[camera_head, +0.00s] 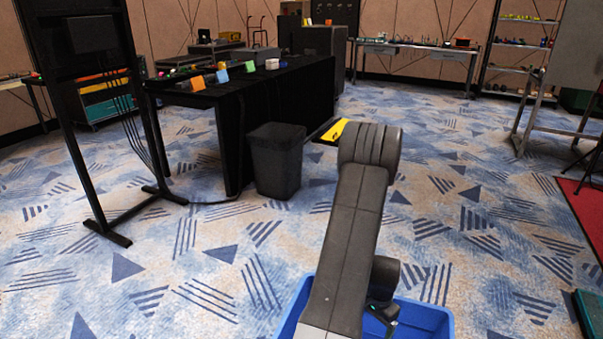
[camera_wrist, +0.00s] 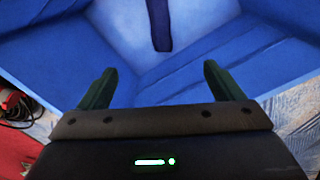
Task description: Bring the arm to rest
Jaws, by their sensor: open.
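My arm (camera_head: 352,225) reaches up and folds back down over a blue bin (camera_head: 430,322) at the bottom of the head view. In the wrist view my gripper (camera_wrist: 160,70) has its two dark fingers apart, with nothing between them. It points into the blue bin (camera_wrist: 62,58), whose walls fill much of that view. A narrow dark thing (camera_wrist: 160,24) shows in the bin beyond the fingertips; I cannot tell what it is. In the head view the fingers are hidden.
A black waste bin (camera_head: 275,165) stands beside a black-draped table (camera_head: 290,92) with small coloured items. A black rack frame (camera_head: 95,110) stands at left. A red mat (camera_head: 585,205) lies at right, below a board on a stand (camera_head: 572,65). Open carpet lies at left and right.

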